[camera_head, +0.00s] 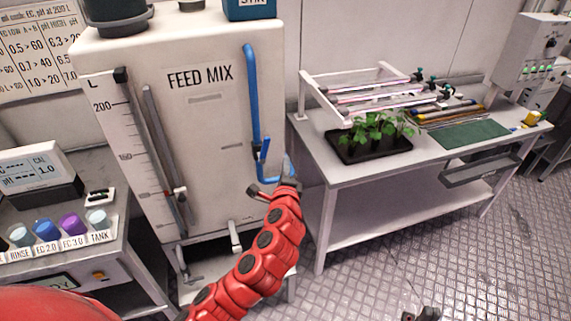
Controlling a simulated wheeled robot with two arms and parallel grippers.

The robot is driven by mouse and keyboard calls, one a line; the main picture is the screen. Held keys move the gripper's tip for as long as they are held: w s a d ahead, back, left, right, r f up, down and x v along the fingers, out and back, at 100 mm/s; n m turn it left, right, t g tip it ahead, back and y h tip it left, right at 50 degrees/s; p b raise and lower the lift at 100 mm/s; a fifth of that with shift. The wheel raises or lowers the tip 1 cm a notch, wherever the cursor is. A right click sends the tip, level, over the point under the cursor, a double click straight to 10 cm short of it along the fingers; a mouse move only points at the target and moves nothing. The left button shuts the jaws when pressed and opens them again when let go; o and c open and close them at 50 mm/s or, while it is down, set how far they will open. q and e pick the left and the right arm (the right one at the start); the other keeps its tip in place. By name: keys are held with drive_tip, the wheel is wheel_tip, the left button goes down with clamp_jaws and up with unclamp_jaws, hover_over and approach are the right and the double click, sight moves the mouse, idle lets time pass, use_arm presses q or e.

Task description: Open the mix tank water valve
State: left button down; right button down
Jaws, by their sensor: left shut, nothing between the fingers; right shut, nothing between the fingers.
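The FEED MIX tank (205,130) is a tall cream box in the head view. A blue water pipe (252,95) runs down its right front edge. A small blue valve lever (264,150) stands near upright at the pipe's lower bend. My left gripper (268,190), on the red arm, is shut and empty just below the lever, close to the tank's lower right edge. I cannot tell whether it touches the pipe. The wrist hides part of the lower pipe. My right gripper (424,314) shows only partly at the bottom edge, shut and empty, over the floor.
A white bench (345,172) stands to the right, with a black seedling tray (372,150), a light rack (310,85) and a green mat (463,133). A grey bench (105,250) with calibration bottles (72,226) is at left. The metal floor (450,240) at right is clear.

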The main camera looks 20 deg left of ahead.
sight(263, 148)
use_arm(q)
drive_tip(key=r+p+x, duration=0.1)
drive_tip(key=p+x, duration=0.1)
drive_tip(key=x, duration=0.5)
drive_tip(key=s+a+p, duration=0.2)
drive_tip(key=a, duration=0.1)
drive_tip(key=shift+s+p, duration=0.15)
drive_tip(key=shift+p, duration=0.15)
drive_tip(key=n+b, duration=0.1)
drive_tip(key=b, duration=0.2)
drive_tip(key=a+n+t+b, duration=0.1)
drive_tip(key=n+b, duration=0.1)
drive_tip(key=b, duration=0.1)
drive_tip(key=shift+s+a+r, duration=0.15)
drive_tip(key=shift+s+r, duration=0.2)
drive_tip(key=shift+s, duration=0.05)
